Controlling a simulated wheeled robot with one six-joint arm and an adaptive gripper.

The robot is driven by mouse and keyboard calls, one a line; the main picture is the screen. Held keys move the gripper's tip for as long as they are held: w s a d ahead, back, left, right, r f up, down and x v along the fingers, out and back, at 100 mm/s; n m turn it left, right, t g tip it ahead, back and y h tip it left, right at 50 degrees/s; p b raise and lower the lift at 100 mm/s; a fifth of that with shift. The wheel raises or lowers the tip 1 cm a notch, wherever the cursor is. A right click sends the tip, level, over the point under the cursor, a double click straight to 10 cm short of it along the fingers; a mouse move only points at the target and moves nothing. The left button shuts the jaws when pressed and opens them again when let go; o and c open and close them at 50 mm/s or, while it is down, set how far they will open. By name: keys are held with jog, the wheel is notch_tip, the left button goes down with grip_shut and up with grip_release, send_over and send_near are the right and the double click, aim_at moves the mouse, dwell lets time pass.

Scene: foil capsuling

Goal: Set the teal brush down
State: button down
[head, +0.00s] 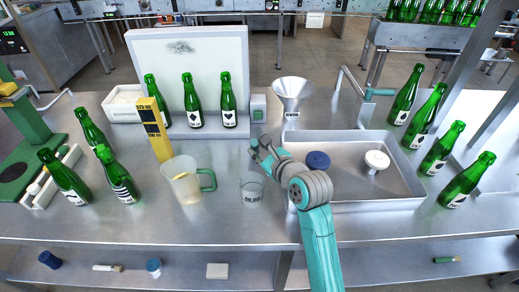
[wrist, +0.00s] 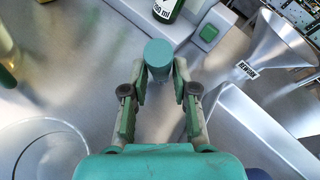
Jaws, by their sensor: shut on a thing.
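My gripper (wrist: 158,80) is shut on the teal brush (wrist: 158,54) in the wrist view. Only the brush's round teal end and a short stretch of its side show between the fingertips; the rest is hidden. In the head view my gripper (head: 259,144) is over the steel table (head: 225,215), left of the tray and behind the clear measuring cup. I cannot make out the brush apart from the gripper there, nor tell whether it touches the table.
A clear cup (head: 252,191) and a green-handled jug (head: 187,182) stand nearby. A steel tray (head: 350,146) holds a blue disc (head: 318,160) and a white knob-like piece (head: 376,161). A funnel (head: 292,92) and several green bottles stand around. Bare table lies in front.

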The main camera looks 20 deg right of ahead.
jog(key=shift+f, duration=0.1)
jog(key=c, duration=0.9)
grip_release()
jog(key=shift+r, duration=0.2)
jog(key=v, duration=1.2)
jog(key=shift+f, duration=0.1)
